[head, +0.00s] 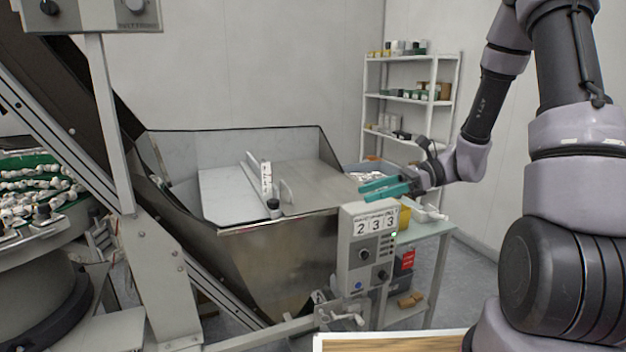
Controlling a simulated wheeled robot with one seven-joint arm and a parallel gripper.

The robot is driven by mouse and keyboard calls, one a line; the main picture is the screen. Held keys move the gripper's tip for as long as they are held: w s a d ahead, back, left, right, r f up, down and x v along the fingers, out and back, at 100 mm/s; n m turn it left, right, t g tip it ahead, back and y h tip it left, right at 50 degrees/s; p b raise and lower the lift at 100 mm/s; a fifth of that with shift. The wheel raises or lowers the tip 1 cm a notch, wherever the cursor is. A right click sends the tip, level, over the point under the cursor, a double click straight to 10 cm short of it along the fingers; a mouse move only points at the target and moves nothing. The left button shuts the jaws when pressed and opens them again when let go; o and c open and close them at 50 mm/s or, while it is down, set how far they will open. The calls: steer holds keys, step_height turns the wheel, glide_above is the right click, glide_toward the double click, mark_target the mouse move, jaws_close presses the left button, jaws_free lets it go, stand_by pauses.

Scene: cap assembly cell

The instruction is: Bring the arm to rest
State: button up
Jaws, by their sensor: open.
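My gripper (384,189), with teal fingers, is open at the end of my arm, right of the picture's middle. It points left and appears in front of the side table, above the control box. I see nothing between the fingers. My arm comes in from the right edge and bends down to the gripper. How far the gripper is from the hopper's right rim is hard to tell.
A large metal hopper (262,262) stands left of my gripper. A control box (366,262) showing 233 is just below it. A side table (430,236) with small items and a white shelf rack (372,104) stand behind. A bowl of parts (35,185) is far left.

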steer(key=s+d+r+n+t+h, duration=0.4)
steer(key=s+d+r+n+h, duration=0.1)
steer(key=r, duration=0.4)
steer(key=s+d+r+n+t+h, duration=0.4)
steer(key=s+d+r+n+h, duration=0.2)
steer(key=r+n, duration=0.3)
steer(key=shift+s+r+h, duration=0.6)
steer(key=shift+s+h, duration=0.2)
stand_by(5.4)
